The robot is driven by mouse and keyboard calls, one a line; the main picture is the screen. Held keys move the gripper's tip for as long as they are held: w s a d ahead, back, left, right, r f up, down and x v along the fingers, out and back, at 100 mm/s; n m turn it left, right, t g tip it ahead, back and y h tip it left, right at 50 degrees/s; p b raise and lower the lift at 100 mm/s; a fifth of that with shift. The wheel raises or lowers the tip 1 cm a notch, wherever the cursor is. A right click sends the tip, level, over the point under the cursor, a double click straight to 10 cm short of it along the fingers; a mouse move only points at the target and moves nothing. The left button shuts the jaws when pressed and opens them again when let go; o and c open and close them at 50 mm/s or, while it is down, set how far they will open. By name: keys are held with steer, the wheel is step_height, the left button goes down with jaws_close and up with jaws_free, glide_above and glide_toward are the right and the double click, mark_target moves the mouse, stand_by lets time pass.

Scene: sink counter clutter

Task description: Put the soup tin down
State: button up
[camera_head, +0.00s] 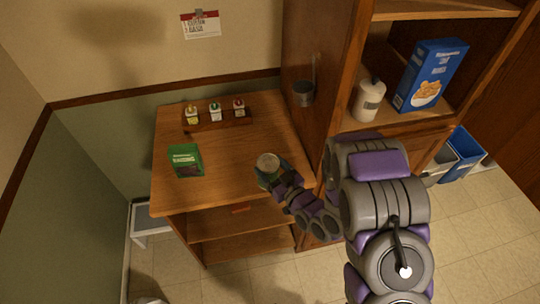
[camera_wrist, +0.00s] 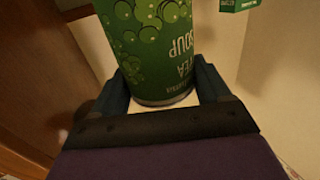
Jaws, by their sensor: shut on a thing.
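The soup tin (camera_wrist: 160,50) is green with pea pictures and the words "PEA SOUP" in the wrist view. My gripper (camera_wrist: 165,100) is shut on it, with a finger on each side near its lower end. I cannot tell whether the tin's base touches the counter.
A rack (camera_head: 217,121) with several small bottles is at the back. The tall wooden cabinet (camera_head: 305,60) rises at the right, holding a white canister (camera_head: 368,101) and blue box (camera_head: 432,75). The counter's middle is clear.

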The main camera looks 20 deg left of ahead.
steer(key=shift+w+f+b, duration=0.1)
steer(key=shift+w+b, duration=0.55)
steer(key=shift+b, duration=0.4)
steer(key=w+a+f+b, duration=0.1)
steer(key=w+f+b, duration=0.1)
steer(key=w, duration=0.3)
steer(key=w+a+f+b, duration=0.1)
steer(key=w+a+f, duration=0.1)
steer(key=w, duration=0.2)
steer(key=shift+w+a+b, duration=0.3)
steer(key=shift+w+b, duration=0.05)
steer(key=shift+b, duration=0.05)
steer(key=shift+s+d+f, duration=0.15)
steer(key=shift+s+f, duration=0.05)
steer(key=shift+f, duration=0.4)
steer(key=o, duration=1.5)
steer(key=shift+f, duration=0.1)
